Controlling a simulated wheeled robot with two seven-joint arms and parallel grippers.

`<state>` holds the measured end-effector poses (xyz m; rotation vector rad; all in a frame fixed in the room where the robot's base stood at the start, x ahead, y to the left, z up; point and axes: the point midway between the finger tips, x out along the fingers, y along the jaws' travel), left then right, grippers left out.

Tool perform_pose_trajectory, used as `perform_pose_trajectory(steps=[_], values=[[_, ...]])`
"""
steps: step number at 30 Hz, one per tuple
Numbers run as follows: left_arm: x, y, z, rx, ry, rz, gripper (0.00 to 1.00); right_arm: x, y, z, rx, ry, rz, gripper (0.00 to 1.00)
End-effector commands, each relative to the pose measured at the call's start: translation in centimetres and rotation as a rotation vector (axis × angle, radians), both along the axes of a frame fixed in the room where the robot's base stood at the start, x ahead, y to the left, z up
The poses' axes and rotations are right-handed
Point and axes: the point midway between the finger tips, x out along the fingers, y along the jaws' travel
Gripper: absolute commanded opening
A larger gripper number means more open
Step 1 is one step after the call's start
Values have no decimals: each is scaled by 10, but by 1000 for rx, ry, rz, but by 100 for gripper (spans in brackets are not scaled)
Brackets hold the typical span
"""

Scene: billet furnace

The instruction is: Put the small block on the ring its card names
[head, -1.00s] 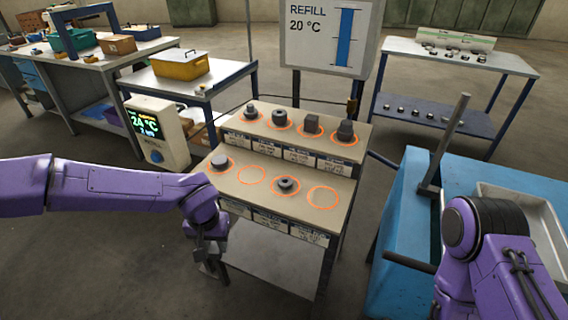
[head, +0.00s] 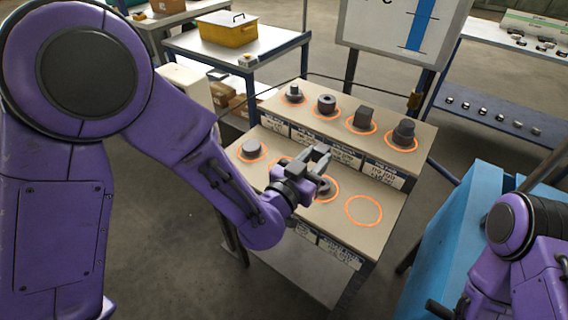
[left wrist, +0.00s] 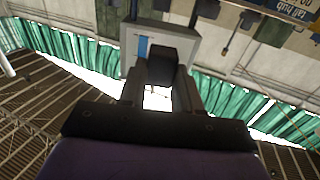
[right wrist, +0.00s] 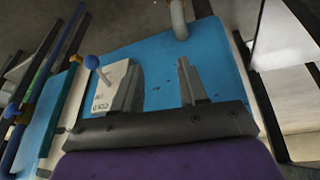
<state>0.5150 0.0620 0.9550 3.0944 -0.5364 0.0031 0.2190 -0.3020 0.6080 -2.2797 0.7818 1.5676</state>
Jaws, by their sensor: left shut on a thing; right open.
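My left gripper (head: 318,158) is shut on a small dark block (left wrist: 161,66), which shows between its fingertips in the left wrist view. In the head view this gripper is over the lower step of the ring stand (head: 300,195), between the second and third rings. The second orange ring (head: 278,162) is partly hidden by the gripper. The third holds a dark nut-like piece (head: 324,189). The right-hand lower ring (head: 364,211) is empty. A round block (head: 252,147) sits on the left lower ring. My right gripper (right wrist: 160,88) is open and empty.
The upper step holds several blocks, each on a ring, including a square one (head: 363,116) and a stepped one (head: 404,131). Printed cards (head: 345,155) line the step fronts, too small to read. A white sign (head: 400,25) stands behind. A blue bench (head: 440,245) is at right.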

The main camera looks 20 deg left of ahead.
Motion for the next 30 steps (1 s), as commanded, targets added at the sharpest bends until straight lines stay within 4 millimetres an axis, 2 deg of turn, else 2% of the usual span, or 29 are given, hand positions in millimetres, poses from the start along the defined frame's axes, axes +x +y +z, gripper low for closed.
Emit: perform_pose_trajectory(steps=[11,16,24,27,30], values=[[47,65,-35,-1,3,-5,0,0,0,12,0,0,0,43],[61,89,-72,0,4,-4,0,0,0,12,0,0,0,43],[73,108,-98,0,3,-3,0,0,0,14,0,0,0,43],[72,106,-117,0,5,-5,0,0,0,13,0,0,0,43],[72,106,-126,0,2,-4,0,0,0,13,0,0,0,43]])
